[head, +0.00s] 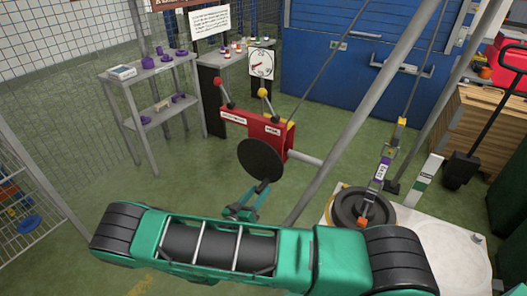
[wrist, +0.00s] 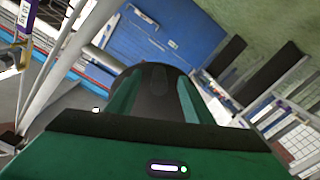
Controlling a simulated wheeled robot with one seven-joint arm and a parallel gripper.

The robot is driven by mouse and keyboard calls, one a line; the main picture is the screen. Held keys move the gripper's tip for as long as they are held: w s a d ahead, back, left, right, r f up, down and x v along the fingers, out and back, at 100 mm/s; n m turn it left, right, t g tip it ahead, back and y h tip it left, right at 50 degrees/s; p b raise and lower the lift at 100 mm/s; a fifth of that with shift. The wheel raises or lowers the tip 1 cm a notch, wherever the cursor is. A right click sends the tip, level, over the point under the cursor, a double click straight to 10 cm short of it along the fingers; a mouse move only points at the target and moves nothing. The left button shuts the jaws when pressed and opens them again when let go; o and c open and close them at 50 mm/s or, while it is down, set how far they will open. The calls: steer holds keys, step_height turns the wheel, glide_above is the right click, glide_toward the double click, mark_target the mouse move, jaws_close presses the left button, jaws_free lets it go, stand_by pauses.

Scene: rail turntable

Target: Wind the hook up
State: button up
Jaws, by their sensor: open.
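The red winch box (head: 268,128) stands mid-picture in the head view, with a black disc (head: 261,160) on its near side. Two levers rise from it, one with a red knob (head: 217,81), one with a yellow knob (head: 262,92). The hook block (head: 381,170) hangs on a line at the right, its orange lower end (head: 363,221) at a dark round weight (head: 345,206); I cannot tell whether they are joined. My gripper (head: 246,203) is open just below the black disc. In the wrist view a dark round surface (wrist: 152,85) shows between my fingers; contact is unclear.
A pale platform (head: 445,262) carries the weight at right. A grey post (head: 365,105) slants up beside the winch. A grey shelf (head: 150,75) with purple parts stands at left, and a dial (head: 261,64) behind the winch.

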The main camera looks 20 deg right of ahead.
steer(key=shift+v, duration=3.1)
